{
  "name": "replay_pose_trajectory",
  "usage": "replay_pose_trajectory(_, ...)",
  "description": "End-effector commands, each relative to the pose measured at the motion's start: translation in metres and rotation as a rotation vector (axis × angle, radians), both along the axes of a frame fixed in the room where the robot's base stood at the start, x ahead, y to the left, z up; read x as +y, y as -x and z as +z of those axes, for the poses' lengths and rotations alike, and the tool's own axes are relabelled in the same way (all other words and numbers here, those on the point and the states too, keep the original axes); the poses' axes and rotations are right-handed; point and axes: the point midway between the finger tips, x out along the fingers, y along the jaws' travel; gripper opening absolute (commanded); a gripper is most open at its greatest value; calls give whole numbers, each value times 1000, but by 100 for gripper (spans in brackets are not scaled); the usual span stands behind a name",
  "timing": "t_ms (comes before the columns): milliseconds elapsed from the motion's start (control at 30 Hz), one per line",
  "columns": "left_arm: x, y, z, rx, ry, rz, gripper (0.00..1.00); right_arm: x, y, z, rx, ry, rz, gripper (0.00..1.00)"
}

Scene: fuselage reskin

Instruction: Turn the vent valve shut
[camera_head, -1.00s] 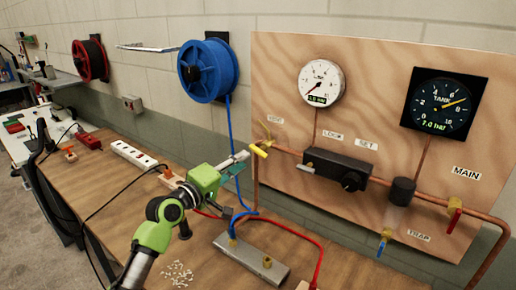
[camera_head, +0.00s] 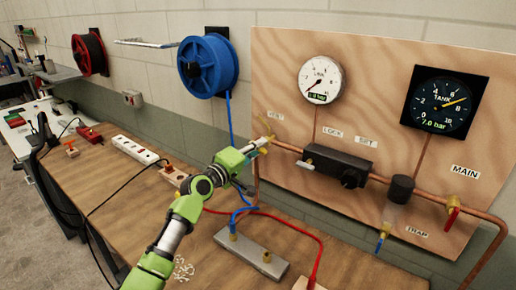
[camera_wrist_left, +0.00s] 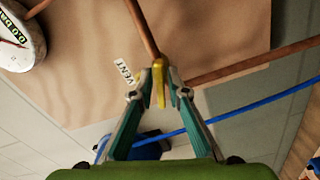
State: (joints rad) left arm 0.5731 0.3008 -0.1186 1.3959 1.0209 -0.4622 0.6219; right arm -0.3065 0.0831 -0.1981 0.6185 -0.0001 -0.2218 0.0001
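The vent valve is at the left end of the copper pipe on the plywood panel, below the faint VENT label. Its yellow handle (camera_wrist_left: 160,84) lies between my left gripper's fingertips in the left wrist view, lined up with the fingers. My left gripper (camera_head: 264,141) is at the valve in the head view and covers part of the handle. In the left wrist view the teal fingers (camera_wrist_left: 160,92) converge, and their tips appear to touch the handle on both sides. My right gripper is not in view.
A black regulator (camera_head: 338,164) sits on the pipe right of the valve. Further right are a red MAIN handle (camera_head: 452,218) and a blue TRAP handle (camera_head: 380,243). A metal manifold (camera_head: 250,252) with blue and red hoses lies on the bench below.

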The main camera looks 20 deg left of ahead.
Motion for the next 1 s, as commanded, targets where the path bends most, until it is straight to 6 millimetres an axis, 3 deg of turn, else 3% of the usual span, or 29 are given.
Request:
replay_pose_trajectory(533,1,0,-2,-24,-66,1,0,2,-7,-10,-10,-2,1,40)
replay_pose_trajectory(1000,1,0,-4,-156,-428,1,0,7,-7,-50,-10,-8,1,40)
